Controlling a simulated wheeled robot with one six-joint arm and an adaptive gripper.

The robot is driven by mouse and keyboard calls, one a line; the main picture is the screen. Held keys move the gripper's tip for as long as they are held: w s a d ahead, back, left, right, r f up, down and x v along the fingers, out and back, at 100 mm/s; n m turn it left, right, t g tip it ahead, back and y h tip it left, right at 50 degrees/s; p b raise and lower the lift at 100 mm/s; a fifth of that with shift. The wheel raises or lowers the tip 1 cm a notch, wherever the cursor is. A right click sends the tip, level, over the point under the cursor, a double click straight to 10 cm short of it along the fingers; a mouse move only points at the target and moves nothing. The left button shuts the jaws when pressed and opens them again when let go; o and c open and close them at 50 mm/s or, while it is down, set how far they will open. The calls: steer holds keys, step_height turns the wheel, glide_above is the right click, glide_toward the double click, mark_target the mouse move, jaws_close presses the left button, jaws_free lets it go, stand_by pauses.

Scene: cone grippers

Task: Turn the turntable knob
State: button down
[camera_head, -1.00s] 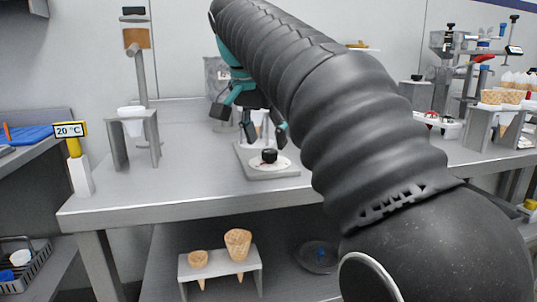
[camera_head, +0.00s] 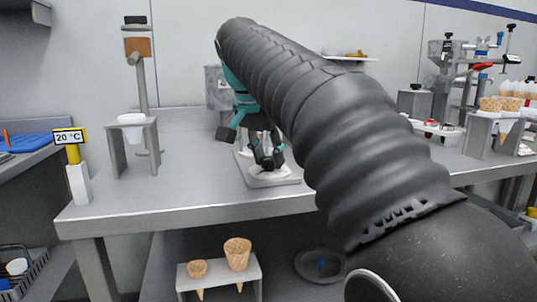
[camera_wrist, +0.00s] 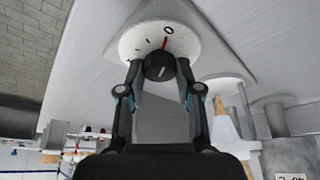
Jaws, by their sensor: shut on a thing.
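The turntable knob is a black round knob (camera_wrist: 158,66) with a pale mark, in front of a white dial disc (camera_wrist: 135,38) that carries a red line and dark marks. My gripper (camera_wrist: 158,72) has one finger on each side of the knob in the wrist view and is shut on it. In the head view my gripper (camera_head: 268,160) is lowered over the grey base plate (camera_head: 287,181) on the table, and its fingers hide the knob. Only part of the white dial (camera_head: 270,172) shows below the fingers.
Waffle cones in a holder (camera_head: 492,150) stand at right. A cone rack (camera_head: 220,271) is below the table. The table front (camera_head: 180,200) is clear.

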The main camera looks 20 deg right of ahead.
steer(key=shift+n, duration=0.4)
steer(key=n+y+p, duration=0.1)
steer(key=n, duration=0.1)
steer(key=n+t+y+p, duration=0.1)
steer(key=n, duration=0.2)
steer(key=shift+s+d+r+p, duration=0.1)
steer(key=shift+d+p, duration=0.1)
steer(key=shift+p, duration=0.1)
steer(key=n+y+p, duration=0.1)
steer(key=n, duration=0.2)
steer(key=n+y+p, duration=0.1)
steer(key=n+p, duration=0.1)
steer(key=n, duration=0.1)
steer(key=shift+d+n+y, duration=0.1)
steer(key=shift+n+y, duration=0.2)
steer(key=shift+n, duration=0.1)
steer(key=n+y, duration=0.1)
steer(key=n, duration=0.1)
steer(key=n+g+p, duration=0.1)
steer(key=n, duration=0.2)
steer(key=shift+d+y, duration=0.1)
steer(key=shift+y, duration=0.3)
steer(key=n+g, duration=0.1)
steer(key=n, duration=0.2)
steer(key=n+g+y, duration=0.1)
steer(key=n, duration=0.2)
steer(key=shift+w, duration=0.2)
steer(key=shift+n, duration=0.3)
steer(key=c, duration=0.8)
jaws_free()
